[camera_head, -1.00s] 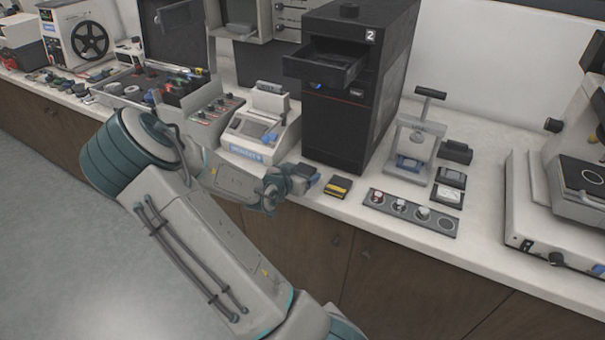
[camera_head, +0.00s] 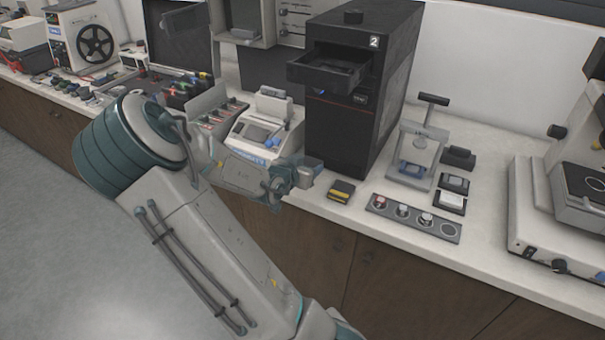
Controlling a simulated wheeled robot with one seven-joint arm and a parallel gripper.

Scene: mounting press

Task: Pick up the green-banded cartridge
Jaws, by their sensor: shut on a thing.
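My gripper (camera_head: 304,177) is over the front edge of the bench, left of the yellow-and-black block. It is shut on a small dark block (camera_head: 312,166) at its fingertips. No green band can be made out on this block at this size, so I cannot tell whether it is the green-banded cartridge. My wrist and forearm hide part of the bench behind them. Small coloured pieces (camera_head: 205,78), some green, stand in the open case at the back left, too small to tell apart.
A black tower (camera_head: 345,125) marked 2 with an open drawer (camera_head: 328,70) stands behind my gripper. To the right are a yellow-and-black block (camera_head: 341,191), a grey strip with round places (camera_head: 413,217) and a small hand press (camera_head: 417,150). A white console (camera_head: 265,130) stands left of the tower.

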